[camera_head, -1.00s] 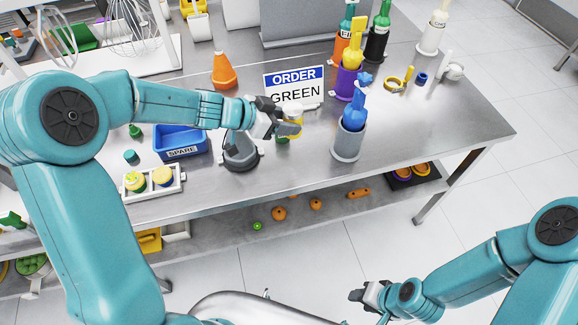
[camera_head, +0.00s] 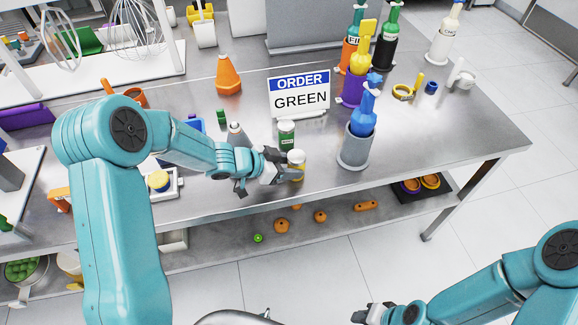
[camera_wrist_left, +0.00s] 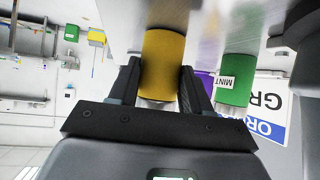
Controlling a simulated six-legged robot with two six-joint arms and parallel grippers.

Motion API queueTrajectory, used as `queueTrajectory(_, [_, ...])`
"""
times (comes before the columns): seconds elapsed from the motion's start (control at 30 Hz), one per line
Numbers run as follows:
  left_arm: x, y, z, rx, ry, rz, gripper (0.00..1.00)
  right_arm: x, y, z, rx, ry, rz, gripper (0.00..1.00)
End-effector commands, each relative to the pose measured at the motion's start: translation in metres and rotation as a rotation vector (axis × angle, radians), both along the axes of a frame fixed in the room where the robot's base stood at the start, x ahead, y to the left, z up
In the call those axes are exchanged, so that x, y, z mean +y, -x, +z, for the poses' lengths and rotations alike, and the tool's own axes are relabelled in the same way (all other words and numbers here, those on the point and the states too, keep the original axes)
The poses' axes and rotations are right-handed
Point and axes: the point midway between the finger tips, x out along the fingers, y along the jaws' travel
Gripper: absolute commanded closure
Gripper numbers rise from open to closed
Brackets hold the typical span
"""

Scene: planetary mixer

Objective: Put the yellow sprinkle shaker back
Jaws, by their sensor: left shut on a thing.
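My left gripper (camera_head: 284,172) is shut on the yellow sprinkle shaker (camera_head: 297,158), which has a white cap, near the front edge of the steel table. In the left wrist view the yellow shaker (camera_wrist_left: 163,65) sits between both fingers (camera_wrist_left: 157,88), close to the table surface; I cannot tell whether it touches. A green shaker (camera_head: 287,137) stands just behind it, apart from it. Its label reads MINT in the left wrist view (camera_wrist_left: 236,75). A white tray (camera_head: 172,192) is partly hidden behind my left arm. My right gripper (camera_head: 368,315) is at the bottom edge, its fingers unclear.
The ORDER GREEN sign (camera_head: 299,93) stands behind the green shaker. A grey holder with a blue bottle (camera_head: 362,120) stands to the right. An orange cone (camera_head: 228,75) is behind left. The table's right front part (camera_head: 430,145) is clear.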

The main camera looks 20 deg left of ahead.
Motion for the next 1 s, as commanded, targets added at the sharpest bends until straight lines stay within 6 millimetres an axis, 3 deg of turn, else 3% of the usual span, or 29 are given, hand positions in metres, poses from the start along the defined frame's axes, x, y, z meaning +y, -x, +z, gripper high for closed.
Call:
queueTrajectory(0.23, [0.0, 0.0, -0.005, 0.0, 0.0, 0.0, 1.0, 0.0, 0.0, -0.003, 0.0, 0.0, 0.0, 0.57])
queueTrajectory(0.27, [0.0, 0.0, -0.003, 0.0, 0.0, 0.0, 0.42, 0.0, 0.0, -0.002, 0.0, 0.0, 0.0, 0.57])
queueTrajectory(0.3, [0.0, 0.0, -0.003, 0.0, 0.0, 0.0, 0.29, 0.0, 0.0, -0.002, 0.0, 0.0, 0.0, 0.57])
queueTrajectory(0.33, [0.0, 0.0, -0.003, 0.0, 0.0, 0.0, 0.26, 0.0, 0.0, -0.002, 0.0, 0.0, 0.0, 0.57])
queueTrajectory(0.67, [0.0, 0.0, 0.002, -0.001, -0.001, -0.001, 0.26, 0.0, 0.0, 0.002, 0.0, 0.0, 0.0, 0.57])
queueTrajectory(1.0, [0.041, 0.041, 0.042, -0.001, -0.001, 0.005, 0.26, 0.0, 0.0, 0.009, 0.0, 0.0, 0.0, 0.57])
